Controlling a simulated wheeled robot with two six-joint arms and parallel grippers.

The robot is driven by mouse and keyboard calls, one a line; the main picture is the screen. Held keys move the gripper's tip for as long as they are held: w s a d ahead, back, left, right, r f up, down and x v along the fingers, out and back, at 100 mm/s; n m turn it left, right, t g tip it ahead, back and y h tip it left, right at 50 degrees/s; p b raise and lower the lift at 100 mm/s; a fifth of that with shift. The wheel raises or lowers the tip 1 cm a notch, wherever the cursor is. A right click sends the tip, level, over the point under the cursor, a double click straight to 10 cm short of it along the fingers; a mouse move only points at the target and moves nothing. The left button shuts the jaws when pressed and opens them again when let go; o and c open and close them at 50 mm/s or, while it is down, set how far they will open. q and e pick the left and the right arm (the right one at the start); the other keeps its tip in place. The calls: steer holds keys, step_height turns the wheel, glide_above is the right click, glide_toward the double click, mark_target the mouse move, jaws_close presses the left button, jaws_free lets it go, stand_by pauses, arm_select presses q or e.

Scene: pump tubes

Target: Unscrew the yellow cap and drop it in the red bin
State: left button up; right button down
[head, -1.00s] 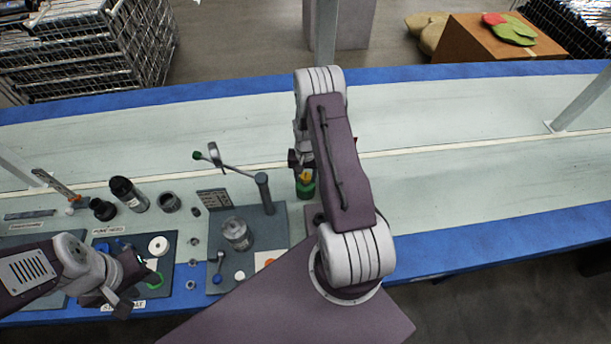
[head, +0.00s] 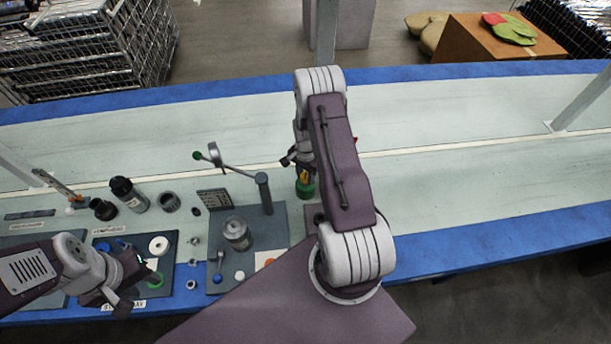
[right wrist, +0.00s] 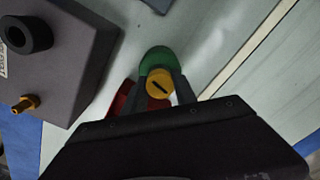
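The yellow cap (right wrist: 160,83), with a dark slot across its top, sits on a green round part (right wrist: 156,58) in the right wrist view. In the head view the green part (head: 305,188) stands on the table, partly hidden by my right arm. My right gripper (right wrist: 160,88) has a finger on each side of the cap and appears shut on it. A red object (right wrist: 122,98), possibly the red bin, shows partly behind the left finger. My left gripper (head: 134,284) is open and empty, at the lower left above the table.
A grey fixture plate (head: 268,232) with a post, lever and glass jar (head: 237,233) stands left of my right arm. Black cylinders (head: 128,194) and small parts lie further left. The right side of the table is clear.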

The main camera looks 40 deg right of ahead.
steer(key=shift+n, duration=1.7)
steer(key=shift+n, duration=1.8)
steer(key=shift+n, duration=1.7)
